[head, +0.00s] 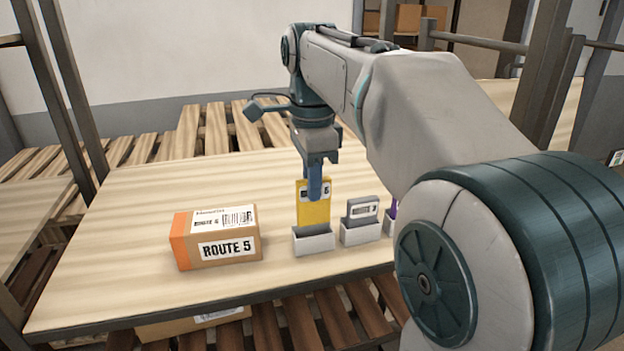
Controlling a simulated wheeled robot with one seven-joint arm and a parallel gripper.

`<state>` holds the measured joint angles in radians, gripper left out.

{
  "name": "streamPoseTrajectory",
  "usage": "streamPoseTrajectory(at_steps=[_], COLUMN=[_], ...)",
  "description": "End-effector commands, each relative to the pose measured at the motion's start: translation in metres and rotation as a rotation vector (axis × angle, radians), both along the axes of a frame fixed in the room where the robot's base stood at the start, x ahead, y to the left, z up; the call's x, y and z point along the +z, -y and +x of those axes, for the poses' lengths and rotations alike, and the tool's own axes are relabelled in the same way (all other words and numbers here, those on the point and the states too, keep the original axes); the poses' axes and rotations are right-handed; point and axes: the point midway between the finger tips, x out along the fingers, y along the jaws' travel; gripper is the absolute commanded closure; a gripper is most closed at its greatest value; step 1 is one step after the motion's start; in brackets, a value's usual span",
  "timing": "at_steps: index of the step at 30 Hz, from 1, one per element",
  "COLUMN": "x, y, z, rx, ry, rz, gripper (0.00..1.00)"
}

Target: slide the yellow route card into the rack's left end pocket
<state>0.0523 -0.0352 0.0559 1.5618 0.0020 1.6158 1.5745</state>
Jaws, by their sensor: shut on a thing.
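The yellow route card (314,213) stands upright in the head view, near the middle of the table. My gripper (314,190) is shut on its upper part, and the fingers hide some of its printed label. The rack's left end pocket (313,242) is a small white holder with a dark grey back. The card's lower edge shows just above or behind this pocket's grey back; I cannot tell whether it is inside. The pocket to its right (361,233) holds a grey card (362,209). A further pocket with something purple is mostly hidden by my arm.
A cardboard box (215,237) marked ROUTE 5, with an orange end, sits left of the pockets on the wooden table (120,270). The table is clear at the left and behind the box. Metal posts (66,85) stand at the left edge.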

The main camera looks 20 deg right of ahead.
Motion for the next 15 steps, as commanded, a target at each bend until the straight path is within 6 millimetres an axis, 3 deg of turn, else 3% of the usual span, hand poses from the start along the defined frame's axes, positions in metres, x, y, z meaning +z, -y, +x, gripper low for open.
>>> streamPoseTrajectory(at_steps=[15], x=[-0.0083], y=[0.0], z=[0.0002], rx=[0.0], ry=[0.001], rz=[0.0], gripper=[1.0])
